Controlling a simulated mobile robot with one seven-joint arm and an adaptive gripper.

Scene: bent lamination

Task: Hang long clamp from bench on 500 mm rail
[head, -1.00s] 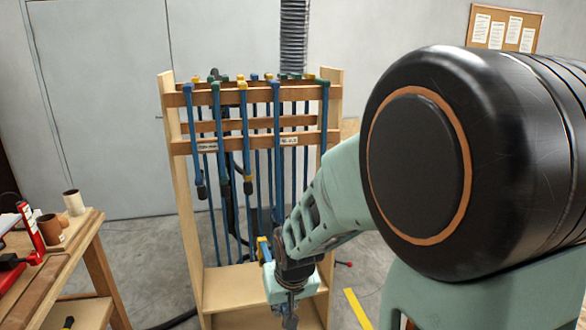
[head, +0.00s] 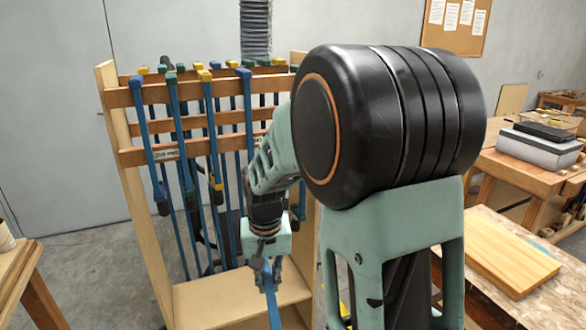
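My gripper (head: 268,278) points down in front of the rack, low and right of centre. Its fingers are on either side of a blue bar (head: 273,308), which appears to be the long clamp. The bar runs down out of the frame; its ends are not clear. The clamp rack (head: 108,130) is a wooden frame with cross rails (head: 130,157). Blue clamps (head: 177,125) with blue, green and yellow ends hang from it. A small label (head: 167,155) is on the lower front rail at left. My arm hides the rack's right part, including any label there.
The rack's wooden base shelf (head: 215,296) is below and behind my gripper. A bench corner (head: 20,275) stands at lower left. At right are a bench with a wooden board (head: 500,250) and another bench carrying a grey box (head: 538,146). Bare floor lies left of the rack.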

